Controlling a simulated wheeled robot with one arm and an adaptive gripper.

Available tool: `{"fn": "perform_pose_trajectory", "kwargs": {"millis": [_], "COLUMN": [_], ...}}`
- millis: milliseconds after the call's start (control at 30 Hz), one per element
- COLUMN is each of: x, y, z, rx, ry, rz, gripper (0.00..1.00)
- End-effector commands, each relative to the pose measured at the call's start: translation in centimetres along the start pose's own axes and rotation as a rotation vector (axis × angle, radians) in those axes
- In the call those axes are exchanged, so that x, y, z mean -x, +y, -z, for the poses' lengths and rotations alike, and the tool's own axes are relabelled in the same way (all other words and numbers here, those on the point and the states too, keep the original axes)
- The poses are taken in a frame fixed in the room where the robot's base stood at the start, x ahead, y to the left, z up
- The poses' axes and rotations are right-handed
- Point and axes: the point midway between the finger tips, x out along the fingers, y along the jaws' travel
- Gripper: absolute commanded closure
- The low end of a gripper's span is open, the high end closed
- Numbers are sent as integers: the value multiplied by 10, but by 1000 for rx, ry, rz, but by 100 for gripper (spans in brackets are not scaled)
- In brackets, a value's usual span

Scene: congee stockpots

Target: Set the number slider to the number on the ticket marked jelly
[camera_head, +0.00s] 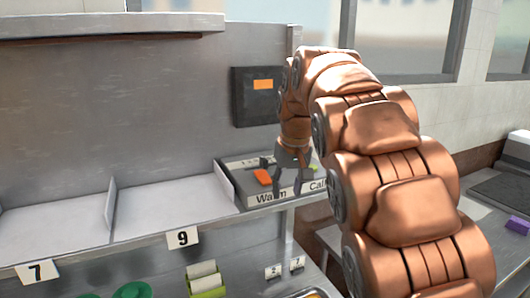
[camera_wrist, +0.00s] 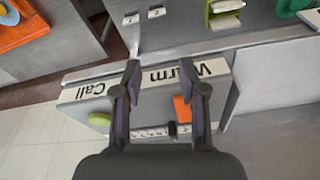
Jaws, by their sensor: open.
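A grey control box (camera_head: 237,183) with "Warm" and "Call" on its front sits at the right end of the shelf. In the wrist view, the box (camera_wrist: 72,96) appears upside down. Its number slider (camera_wrist: 150,132) is a pale numbered strip with a dark knob (camera_wrist: 172,129), partly hidden by my gripper. The number at the knob cannot be read. My gripper (camera_head: 288,190) is open above the box; its fingers (camera_wrist: 160,84) straddle the middle of the box in the wrist view. No ticket legibly marked jelly shows.
The box also has an orange switch (camera_head: 263,177) and a green button (camera_wrist: 99,119). Cards reading 7 (camera_head: 37,272) and 9 (camera_head: 183,238) hang on the shelf edge. A dark panel (camera_head: 256,97) is on the wall behind.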

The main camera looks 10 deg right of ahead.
Motion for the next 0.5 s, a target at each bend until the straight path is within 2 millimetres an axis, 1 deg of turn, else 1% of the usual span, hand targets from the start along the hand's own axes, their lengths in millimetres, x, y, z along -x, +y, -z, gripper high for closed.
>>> {"fn": "perform_pose_trajectory", "kwargs": {"millis": [33, 200, 400, 500], "x": [9, 26, 41, 47], "y": [1, -2, -8, -11], "z": [18, 64, 109, 125], "rx": [11, 59, 126, 156], "ry": [17, 70, 123, 148], "rz": [0, 8, 20, 25], "gripper": [58, 58, 58, 58]}}
